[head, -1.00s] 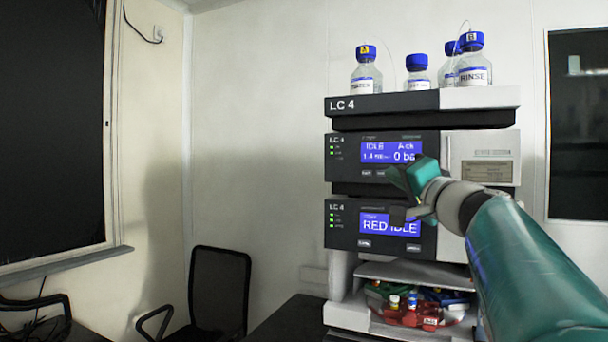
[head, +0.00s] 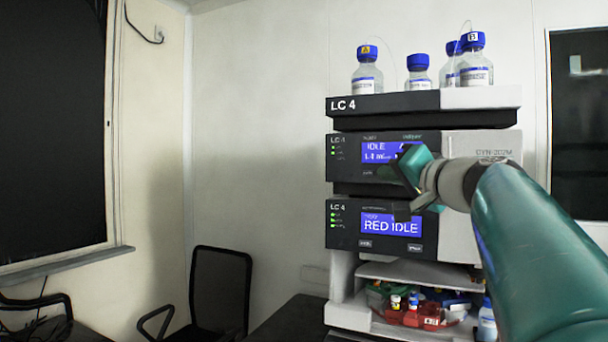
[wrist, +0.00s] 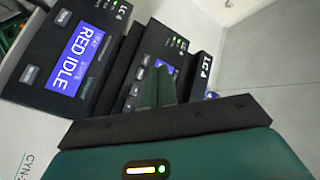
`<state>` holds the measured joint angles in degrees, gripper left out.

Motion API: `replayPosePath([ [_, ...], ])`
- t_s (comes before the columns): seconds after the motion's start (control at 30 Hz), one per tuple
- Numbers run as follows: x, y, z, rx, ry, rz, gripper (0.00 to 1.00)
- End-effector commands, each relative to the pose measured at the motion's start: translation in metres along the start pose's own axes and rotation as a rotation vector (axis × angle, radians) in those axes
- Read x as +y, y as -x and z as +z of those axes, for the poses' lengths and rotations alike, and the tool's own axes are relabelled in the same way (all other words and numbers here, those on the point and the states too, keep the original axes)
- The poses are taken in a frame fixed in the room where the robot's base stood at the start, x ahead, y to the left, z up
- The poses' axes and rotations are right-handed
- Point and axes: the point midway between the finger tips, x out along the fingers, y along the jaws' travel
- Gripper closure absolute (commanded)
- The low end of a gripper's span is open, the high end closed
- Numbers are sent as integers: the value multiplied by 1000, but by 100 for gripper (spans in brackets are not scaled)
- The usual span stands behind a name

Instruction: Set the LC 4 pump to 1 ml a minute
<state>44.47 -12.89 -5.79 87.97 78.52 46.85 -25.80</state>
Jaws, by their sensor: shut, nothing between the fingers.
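The LC 4 pump module (head: 350,146) is the upper dark panel with a blue display in the head view. The display (head: 373,151) reads IDLE, with a flow line beginning roughly 1.4 ml; its right part is hidden by my gripper. My gripper (head: 402,170) is shut and empty in front of the lower right of this panel. In the wrist view, the gripper's closed fingers (wrist: 158,90) point at the pump panel (wrist: 132,90), covering part of its display (wrist: 164,66). Several small buttons show beside it. I cannot tell whether the fingers touch the panel.
The lower module (head: 345,224), reading RED IDLE, sits directly beneath and also shows at left in the wrist view (wrist: 75,60). Blue-capped bottles (head: 367,72) stand on top of the stack. A shelf below holds small coloured items (head: 425,310). A chair (head: 220,290) stands left.

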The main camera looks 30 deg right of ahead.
Motion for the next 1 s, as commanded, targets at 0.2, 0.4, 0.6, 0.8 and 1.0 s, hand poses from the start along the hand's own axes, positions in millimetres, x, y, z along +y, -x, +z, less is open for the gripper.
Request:
replayPosePath([
  [0.2, -5, 13, 3, -90, 129, 117, 100],
  [0.4, -4, 18, 3, -115, 165, 165, 100],
  [0.6, -4, 18, 3, -116, 166, 166, 100],
  [0.8, -1, 16, 1, -116, 165, 166, 100],
  [1.0, 10, 3, -9, -116, 165, 168, 100],
])
